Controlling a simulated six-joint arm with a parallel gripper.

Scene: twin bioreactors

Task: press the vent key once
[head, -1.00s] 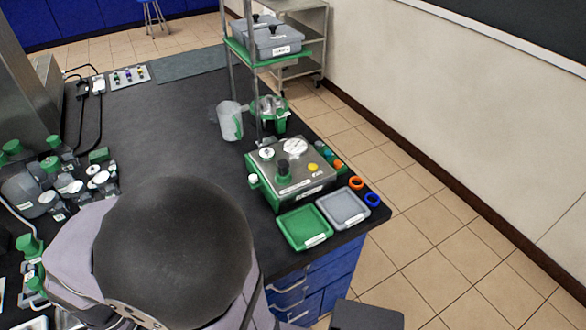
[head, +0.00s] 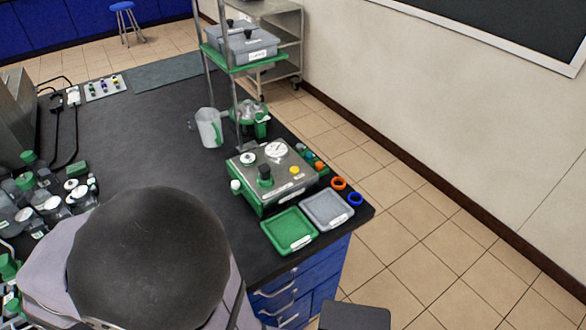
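A green and metal bench unit (head: 272,175) stands near the right end of the dark bench in the head view. Its top carries a yellow key (head: 295,171), a black knob (head: 265,175), a round white gauge (head: 276,150) and a smaller white dial (head: 248,159). The lettering is too small to read, so I cannot tell which control is the vent key. My gripper is not in view; only my own arm shows at the lower left, left of the unit and apart from it.
A green tray (head: 289,231) and a grey tray (head: 327,210) lie before the unit, with orange (head: 339,184) and blue (head: 356,199) rings beside them. A clear jug (head: 209,128) and a raised green shelf (head: 243,62) stand behind. Bottles (head: 52,204) crowd the left. The bench middle is clear.

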